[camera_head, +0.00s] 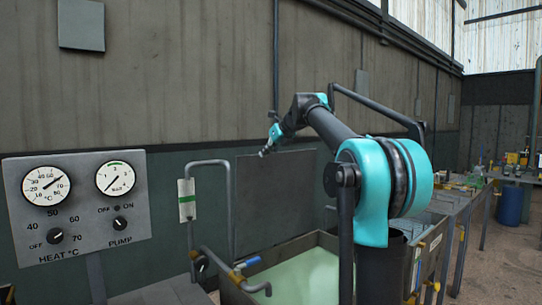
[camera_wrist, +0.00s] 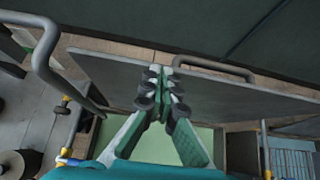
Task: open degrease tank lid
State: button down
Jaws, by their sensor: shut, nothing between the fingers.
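The degrease tank (camera_head: 262,262) stands open with pale green liquid inside, and its liquid also shows in the wrist view. The lid (camera_head: 275,200) is a flat grey panel, raised steeply at the tank's back by the wall. In the wrist view the lid (camera_wrist: 110,68) spans the picture, with a dark bar handle (camera_wrist: 215,68) near its far edge. My gripper (camera_head: 264,153) is at the lid's upper edge in the head view. In the wrist view my gripper (camera_wrist: 164,72) is shut and empty, its tips beside the handle's left end. I cannot tell whether they touch the lid.
A control panel (camera_head: 77,208) with two gauges and knobs stands at the left. A bent grey pipe (camera_head: 230,205) rises left of the lid and shows in the wrist view (camera_wrist: 45,50). More benches with a blue drum (camera_head: 509,204) are at the right.

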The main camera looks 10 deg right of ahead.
jog(key=w+a, duration=0.2)
jog(key=w, duration=0.1)
jog(key=w+a, duration=0.1)
jog(key=w, duration=0.1)
jog(key=shift+a+r, duration=0.15)
